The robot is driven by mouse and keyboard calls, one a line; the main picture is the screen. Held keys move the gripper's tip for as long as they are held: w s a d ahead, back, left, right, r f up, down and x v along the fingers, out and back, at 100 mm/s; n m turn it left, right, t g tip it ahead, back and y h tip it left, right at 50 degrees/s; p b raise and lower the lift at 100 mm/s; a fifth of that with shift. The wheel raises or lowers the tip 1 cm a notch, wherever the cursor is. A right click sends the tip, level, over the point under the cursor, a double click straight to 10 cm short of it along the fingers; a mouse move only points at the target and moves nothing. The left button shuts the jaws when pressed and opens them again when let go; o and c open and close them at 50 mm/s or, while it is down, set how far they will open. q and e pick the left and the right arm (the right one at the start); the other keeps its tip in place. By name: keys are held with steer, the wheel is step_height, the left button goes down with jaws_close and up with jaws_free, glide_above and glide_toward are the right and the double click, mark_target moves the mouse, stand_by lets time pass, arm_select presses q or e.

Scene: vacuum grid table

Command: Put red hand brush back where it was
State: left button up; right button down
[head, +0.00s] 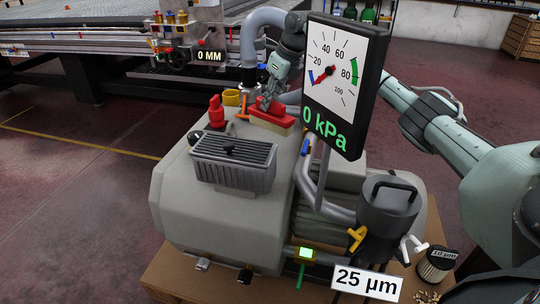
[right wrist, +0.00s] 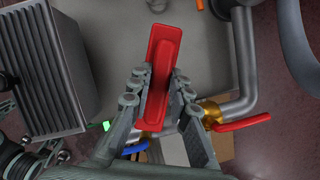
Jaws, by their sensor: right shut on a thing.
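The red hand brush (head: 279,116) has a red handle and a pale bristle strip. In the head view it is at the top of the grey vacuum pump (head: 175,200), behind the gauge. My right gripper (head: 270,100) is shut on its handle from above. In the right wrist view the brush (right wrist: 163,45) lies lengthwise between the fingers of the gripper (right wrist: 158,85). I cannot tell whether the bristles touch the pump. My left gripper is not in view.
A gauge panel (head: 343,75) reading 0 kPa stands in front of my right arm. A ribbed grey box (head: 233,165), a red valve handle (head: 216,112) and a yellow ring (head: 232,97) are near the brush. A dark filter canister (head: 388,208) stands at the right. The grid table (head: 90,45) is behind.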

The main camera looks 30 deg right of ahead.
mark_target(270, 127)
steer(key=m+h+b, duration=0.1)
steer(key=m+b, duration=0.1)
steer(key=m, duration=0.2)
steer(key=shift+a, duration=0.15)
steer(key=shift+h, duration=0.3)
step_height(270, 127, down, 5)
steer(key=shift+r, duration=0.1)
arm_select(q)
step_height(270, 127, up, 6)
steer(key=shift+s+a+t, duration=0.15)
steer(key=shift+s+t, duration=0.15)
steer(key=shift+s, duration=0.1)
arm_select(e)
steer(key=shift+f, duration=2.15)
steer(key=shift+f+b, duration=0.2)
steer(key=shift+b, duration=0.1)
steer(key=c, duration=1.4)
jaws_free()
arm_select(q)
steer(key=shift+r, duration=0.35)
arm_select(e)
steer(key=shift+r, duration=0.15)
